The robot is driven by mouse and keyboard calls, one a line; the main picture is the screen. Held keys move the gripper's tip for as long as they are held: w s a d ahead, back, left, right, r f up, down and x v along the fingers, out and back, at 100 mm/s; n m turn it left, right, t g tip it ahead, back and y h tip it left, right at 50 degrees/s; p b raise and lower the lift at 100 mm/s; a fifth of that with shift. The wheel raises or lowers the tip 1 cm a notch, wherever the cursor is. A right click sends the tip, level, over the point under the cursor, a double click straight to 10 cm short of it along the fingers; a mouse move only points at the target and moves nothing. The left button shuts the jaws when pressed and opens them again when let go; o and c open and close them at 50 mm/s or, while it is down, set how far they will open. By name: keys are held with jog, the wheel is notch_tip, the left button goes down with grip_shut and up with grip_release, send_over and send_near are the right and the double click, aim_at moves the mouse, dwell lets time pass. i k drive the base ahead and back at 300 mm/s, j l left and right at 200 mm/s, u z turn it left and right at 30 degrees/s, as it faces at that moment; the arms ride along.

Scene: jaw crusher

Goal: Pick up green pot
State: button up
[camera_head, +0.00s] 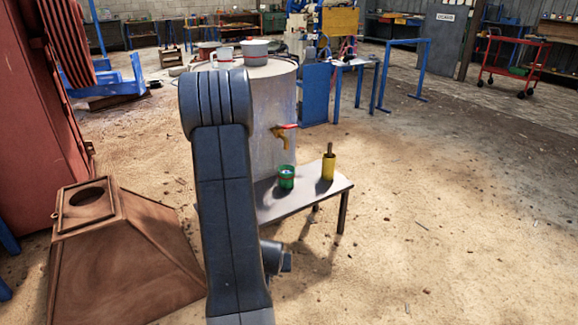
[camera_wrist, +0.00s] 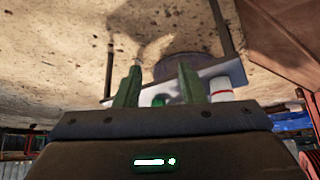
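The green pot (camera_head: 286,177) is a small green cup-like vessel standing upright on a low grey bench (camera_head: 290,204), in front of a large metal drum (camera_head: 262,105) with a red-handled tap (camera_head: 283,133). In the wrist view my gripper (camera_wrist: 158,70) shows two green fingers spread apart with a clear gap. A small green shape (camera_wrist: 158,102) shows low between the fingers and is probably the pot, partly hidden by the gripper body. No finger visibly touches it. In the head view my arm hides the gripper.
A yellow container (camera_head: 328,167) with a brown handle stands on the bench right of the pot. A rusty hopper (camera_head: 125,255) is on the floor at left. Pale pots (camera_head: 256,50) sit on the drum.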

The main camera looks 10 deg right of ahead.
aim_at(287, 177)
jog(key=i+l, duration=0.2)
jog(key=i, duration=0.3)
jog(key=i+l, duration=0.15)
jog(key=i, duration=0.3)
jog(key=i+l, duration=0.2)
jog(key=i, duration=0.3)
jog(key=i+l, duration=0.15)
jog(key=i, duration=0.3)
jog(key=l+z, duration=0.05)
